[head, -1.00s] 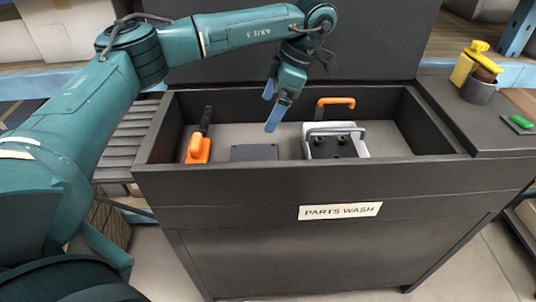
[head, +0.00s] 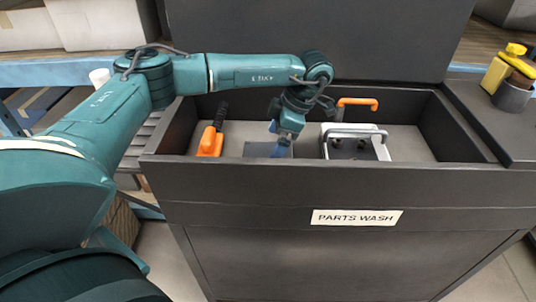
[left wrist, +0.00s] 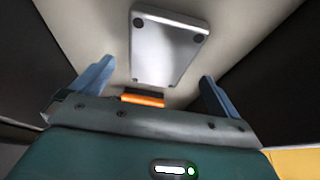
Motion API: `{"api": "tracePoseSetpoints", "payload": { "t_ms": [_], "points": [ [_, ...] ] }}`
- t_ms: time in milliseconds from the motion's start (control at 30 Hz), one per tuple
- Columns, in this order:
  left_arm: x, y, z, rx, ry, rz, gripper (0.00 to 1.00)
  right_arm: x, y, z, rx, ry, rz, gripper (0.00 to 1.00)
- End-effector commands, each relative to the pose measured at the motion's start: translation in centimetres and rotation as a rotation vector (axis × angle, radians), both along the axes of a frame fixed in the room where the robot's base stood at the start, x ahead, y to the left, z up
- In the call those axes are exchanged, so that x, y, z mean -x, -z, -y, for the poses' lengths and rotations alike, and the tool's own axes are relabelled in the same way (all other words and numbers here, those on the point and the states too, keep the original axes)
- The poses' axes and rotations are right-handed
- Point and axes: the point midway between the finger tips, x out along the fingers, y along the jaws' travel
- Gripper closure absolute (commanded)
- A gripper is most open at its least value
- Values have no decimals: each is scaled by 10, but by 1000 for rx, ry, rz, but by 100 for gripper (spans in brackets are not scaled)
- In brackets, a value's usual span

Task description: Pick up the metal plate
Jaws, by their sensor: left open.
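The metal plate (head: 256,149) lies flat on the floor of the dark parts-wash basin, left of its middle, and looks dark grey in the head view. In the left wrist view a pale, shiny, rounded plate (left wrist: 168,48) with dark round spots near its corners appears ahead of the jaws; it seems to be the same plate. My left gripper (head: 279,151) points down over the right part of the plate and partly hides it. In the left wrist view its two blue fingers (left wrist: 157,72) stand apart with nothing between them. Contact with the plate cannot be told. My right gripper is out of view.
A yellow bottle (head: 495,74) stands right.

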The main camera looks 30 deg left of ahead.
Motion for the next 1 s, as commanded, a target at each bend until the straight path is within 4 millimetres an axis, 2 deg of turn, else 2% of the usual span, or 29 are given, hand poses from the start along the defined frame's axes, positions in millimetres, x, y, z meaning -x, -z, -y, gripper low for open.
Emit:
{"api": "tracePoseSetpoints", "payload": {
  "t_ms": [100, 200, 467, 1000],
  "points": [
    [3, 18, -7, -3, -2, -3, 0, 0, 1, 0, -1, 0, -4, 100],
    [5, 27, -9, -1, -1, -3, 0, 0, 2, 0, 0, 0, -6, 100],
    [5, 30, -10, 0, 0, -1, 0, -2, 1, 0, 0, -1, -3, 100],
    [5, 30, -10, 0, 0, -1, 43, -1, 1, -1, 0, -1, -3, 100]
  ]
}}
